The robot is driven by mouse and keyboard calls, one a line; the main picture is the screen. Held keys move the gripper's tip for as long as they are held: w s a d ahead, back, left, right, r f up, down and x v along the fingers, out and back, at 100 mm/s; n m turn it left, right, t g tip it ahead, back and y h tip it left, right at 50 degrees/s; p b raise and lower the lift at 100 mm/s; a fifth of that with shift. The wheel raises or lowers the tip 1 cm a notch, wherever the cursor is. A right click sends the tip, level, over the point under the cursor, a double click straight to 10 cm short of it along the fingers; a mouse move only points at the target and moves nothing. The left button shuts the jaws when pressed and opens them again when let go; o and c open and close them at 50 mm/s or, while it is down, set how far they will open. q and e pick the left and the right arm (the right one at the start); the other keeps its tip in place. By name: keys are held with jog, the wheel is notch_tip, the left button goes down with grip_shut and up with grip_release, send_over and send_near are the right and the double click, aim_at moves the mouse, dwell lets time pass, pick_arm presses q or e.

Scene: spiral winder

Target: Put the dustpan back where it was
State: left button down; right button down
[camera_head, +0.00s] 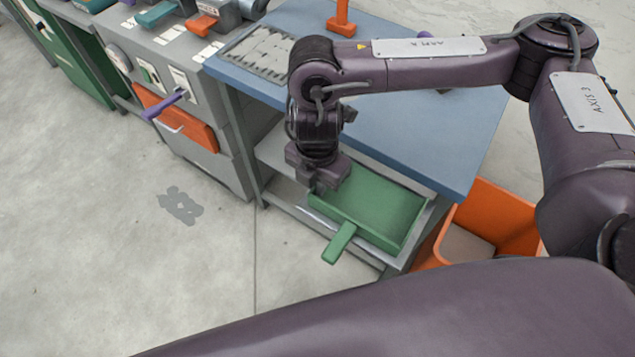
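The green dustpan (375,207) lies on the grey lower shelf (291,194) of a blue-topped table. Its short handle (340,243) points toward the front and sticks out past the shelf edge. My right gripper (318,187) points down at the dustpan's left rear corner, touching it or just above it. The fingers are small and dark here, so I cannot tell whether they are open or shut on the rim. My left gripper is out of view.
The blue tabletop (420,125) overhangs the shelf. An orange bin (500,215) stands to the right. A dark patch (180,205) marks the otherwise clear floor.

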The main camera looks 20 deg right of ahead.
jog(key=c, duration=1.6)
grip_release()
jog(key=shift+f, duration=0.1)
notch_tip(320, 180, up, 12)
jog(key=shift+r+p, duration=0.1)
jog(key=shift+p, duration=1)
jog(key=shift+s+a, duration=0.1)
